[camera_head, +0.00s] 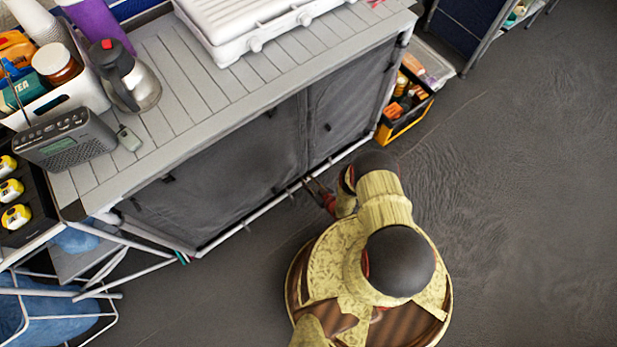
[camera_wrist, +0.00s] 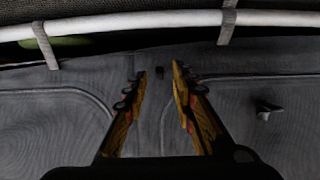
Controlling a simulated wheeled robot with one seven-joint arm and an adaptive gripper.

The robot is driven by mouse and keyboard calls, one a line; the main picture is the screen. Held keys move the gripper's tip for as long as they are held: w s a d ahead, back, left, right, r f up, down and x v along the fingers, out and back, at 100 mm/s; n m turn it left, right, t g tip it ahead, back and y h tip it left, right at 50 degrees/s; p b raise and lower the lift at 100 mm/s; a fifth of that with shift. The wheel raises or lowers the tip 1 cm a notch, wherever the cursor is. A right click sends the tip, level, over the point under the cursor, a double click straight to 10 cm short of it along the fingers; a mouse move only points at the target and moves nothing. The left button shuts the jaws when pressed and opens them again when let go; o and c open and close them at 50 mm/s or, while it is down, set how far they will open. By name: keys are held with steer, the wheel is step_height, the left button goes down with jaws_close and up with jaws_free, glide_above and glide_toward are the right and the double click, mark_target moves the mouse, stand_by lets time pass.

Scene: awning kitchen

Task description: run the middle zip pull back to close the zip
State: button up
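The cupboard's dark fabric front (camera_head: 235,165) has an upright seam near its middle, which runs down toward my gripper (camera_head: 318,187). In the wrist view my gripper (camera_wrist: 159,70) is open, with its two fingers apart on either side of a small dark piece (camera_wrist: 159,71). This looks like the middle zip pull, at the end of the seam near the white bottom tube. No finger clearly touches it. In the head view the pull cannot be made out beside the gripper. Another dark pull (camera_wrist: 265,110) stands out to the right in the wrist view.
The white bottom tube (camera_wrist: 130,22) with grey straps crosses close beyond my fingertips. A yellow-black crate (camera_head: 405,115) stands at the cupboard's right end. Floor to the right is clear.

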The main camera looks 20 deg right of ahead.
step_height(320, 180, up, 9)
steer(key=shift+r, duration=0.15)
stand_by(0.5)
stand_by(0.4)
